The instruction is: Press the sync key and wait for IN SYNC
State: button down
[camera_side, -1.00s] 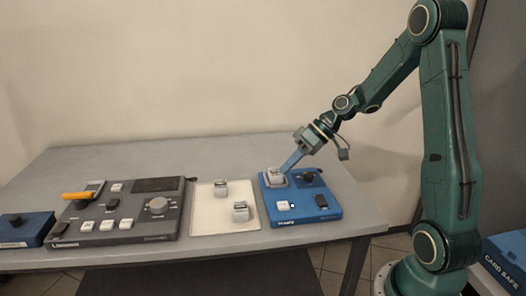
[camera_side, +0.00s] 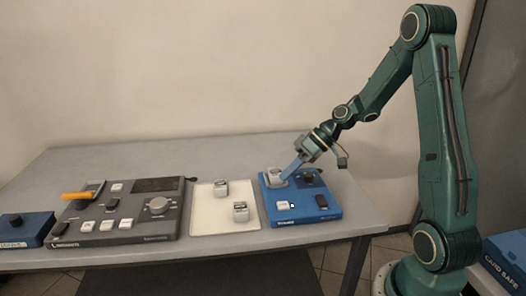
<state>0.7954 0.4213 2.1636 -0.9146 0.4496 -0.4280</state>
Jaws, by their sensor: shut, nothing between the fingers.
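My gripper (camera_side: 287,174) is shut and empty. It is tilted down to the left over the blue box (camera_side: 297,206) at the right of the table. Its tips are at or just above the grey block (camera_side: 274,177) at the back left of that box; I cannot tell whether they touch. The blue box also has a white key (camera_side: 283,205), a black switch (camera_side: 322,201) and a dark knob (camera_side: 308,177). The grey console (camera_side: 118,211) has several white keys and a dark display (camera_side: 158,185). No IN SYNC text is readable, and I cannot tell which key is the sync key.
Another blue box (camera_side: 25,230) is at the far left. The table's back is clear.

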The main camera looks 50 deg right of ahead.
aim_at(288, 204)
jog(key=shift+f, duration=3.3)
jog(key=shift+f, duration=0.85)
dwell(0.5)
jog(key=shift+r, duration=0.85)
dwell(0.4)
jog(key=shift+r, duration=2.5)
